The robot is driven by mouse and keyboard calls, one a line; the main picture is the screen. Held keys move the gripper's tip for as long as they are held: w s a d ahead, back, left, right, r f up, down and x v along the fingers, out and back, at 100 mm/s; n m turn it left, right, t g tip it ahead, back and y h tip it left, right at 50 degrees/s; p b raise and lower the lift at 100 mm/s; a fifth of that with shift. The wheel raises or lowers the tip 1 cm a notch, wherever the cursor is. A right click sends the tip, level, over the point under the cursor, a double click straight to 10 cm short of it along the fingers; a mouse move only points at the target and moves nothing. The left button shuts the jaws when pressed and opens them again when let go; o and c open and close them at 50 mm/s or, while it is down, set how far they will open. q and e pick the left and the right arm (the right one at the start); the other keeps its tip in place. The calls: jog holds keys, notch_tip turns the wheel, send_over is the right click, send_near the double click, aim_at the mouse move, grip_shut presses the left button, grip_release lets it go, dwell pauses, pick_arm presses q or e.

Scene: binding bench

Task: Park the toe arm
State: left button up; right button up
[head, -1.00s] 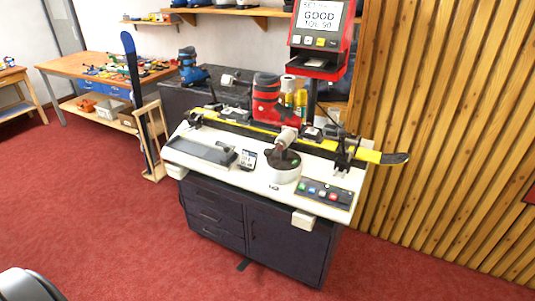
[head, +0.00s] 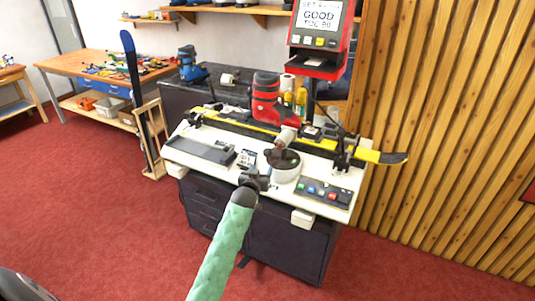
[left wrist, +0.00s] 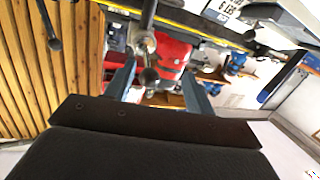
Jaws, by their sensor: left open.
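The toe arm (head: 287,138) is a pale cylinder on a dark link above a round grey base (head: 286,173) on the white bench top. It stands in front of the red boot (head: 268,103), which is on the yellow and black ski (head: 235,127). My left gripper (head: 262,174) is open just left of the round base. In the left wrist view, the open fingers (left wrist: 160,88) show with a round-ended metal rod (left wrist: 148,62) between them in the picture. I cannot tell whether they touch it. The red boot is behind. My right gripper is not in view.
A button panel (head: 325,193) is at the bench's front right. A dark flat tray (head: 203,148) and a small display (head: 246,158) are on the left. A red-framed screen (head: 320,25) stands behind, reading GOOD. The red floor (head: 110,220) in front is clear.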

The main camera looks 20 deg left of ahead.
aim_at(266, 155)
pick_arm(q)
jog(key=r, duration=0.1)
jog(key=r+n+t, duration=0.1)
jog(key=r, duration=0.1)
jog(key=shift+d+r, duration=0.15)
jog(key=shift+d, duration=0.15)
jog(key=shift+w+a+p, duration=0.1)
jog(key=shift+w+p, duration=0.2)
jog(key=shift+w, duration=0.2)
jog(key=w, duration=0.1)
jog(key=w+p, duration=0.1)
jog(key=w, duration=0.1)
jog(key=w+p, duration=0.1)
jog(key=w, duration=0.1)
jog(key=shift+w+a, duration=0.25)
jog(key=shift+a, duration=0.15)
jog(key=shift+w+a+p, duration=0.15)
jog(key=shift+w+p, duration=0.2)
jog(key=shift+w, duration=0.25)
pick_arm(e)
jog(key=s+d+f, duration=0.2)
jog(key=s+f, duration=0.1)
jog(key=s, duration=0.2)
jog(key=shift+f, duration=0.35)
pick_arm(q)
jog(key=shift+c, duration=0.2)
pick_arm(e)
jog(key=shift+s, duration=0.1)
